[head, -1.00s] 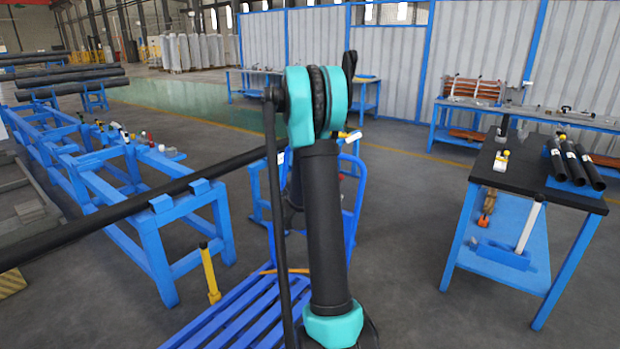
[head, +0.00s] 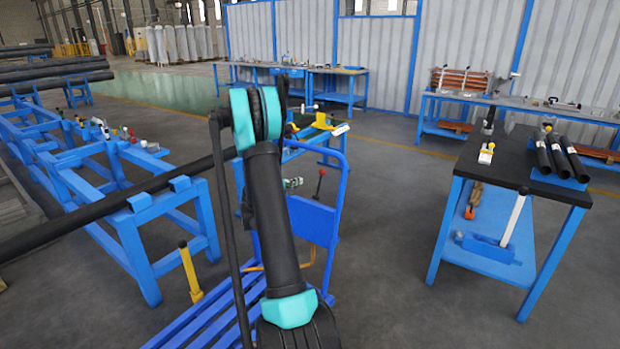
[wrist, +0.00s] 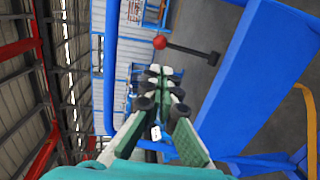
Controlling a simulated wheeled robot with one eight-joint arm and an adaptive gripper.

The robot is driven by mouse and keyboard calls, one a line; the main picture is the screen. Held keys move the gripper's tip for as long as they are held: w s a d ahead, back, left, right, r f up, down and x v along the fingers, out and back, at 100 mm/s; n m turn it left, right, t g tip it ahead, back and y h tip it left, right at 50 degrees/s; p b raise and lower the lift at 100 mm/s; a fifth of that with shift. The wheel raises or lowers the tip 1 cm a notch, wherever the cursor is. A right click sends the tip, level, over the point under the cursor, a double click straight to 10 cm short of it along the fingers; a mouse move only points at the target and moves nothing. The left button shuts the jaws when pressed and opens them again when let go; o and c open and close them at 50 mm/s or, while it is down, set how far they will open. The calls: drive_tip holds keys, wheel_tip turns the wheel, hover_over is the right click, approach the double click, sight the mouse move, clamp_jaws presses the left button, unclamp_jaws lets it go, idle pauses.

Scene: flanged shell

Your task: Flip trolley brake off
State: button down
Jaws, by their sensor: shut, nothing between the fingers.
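The blue trolley (head: 335,215) stands ahead of me, with a slatted deck, an upright tube handle and a blue panel. A lever with a red knob (head: 321,172) stands upright at the panel's top edge; it looks like the brake lever. In the wrist view the red knob (wrist: 160,42) is on a dark rod ending in a black block, just above the fingertips in the picture and apart from them. My gripper (wrist: 165,73) is shut and empty, with the blue panel (wrist: 255,75) to its right.
A blue rack (head: 140,205) with a long black pipe (head: 110,210) stands at left. A yellow post (head: 190,272) is between rack and trolley. A black-topped workbench (head: 470,155) stands at right. The floor between trolley and workbench is clear.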

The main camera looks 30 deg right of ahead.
sight(320, 173)
drive_tip(key=x, duration=1.4)
drive_tip(key=shift+d+y, duration=0.3)
drive_tip(key=shift+y, duration=0.1)
drive_tip(key=shift+w+d, duration=0.1)
drive_tip(key=shift+w+d+f+g+y, duration=0.1)
drive_tip(key=shift+w+d+g+y, duration=0.15)
drive_tip(key=shift+d+y, duration=0.2)
drive_tip(key=shift+w+d+f+g+y, duration=0.1)
drive_tip(key=shift+d+g+y, duration=0.15)
drive_tip(key=shift+d+y, duration=0.2)
drive_tip(key=w+d+f+g+y, duration=0.2)
drive_tip(key=w+d+f+y, duration=0.1)
drive_tip(key=d+f+y, duration=0.2)
drive_tip(key=shift+d+f+y, duration=0.3)
drive_tip(key=shift+d+f, duration=0.85)
drive_tip(key=shift+f, duration=0.45)
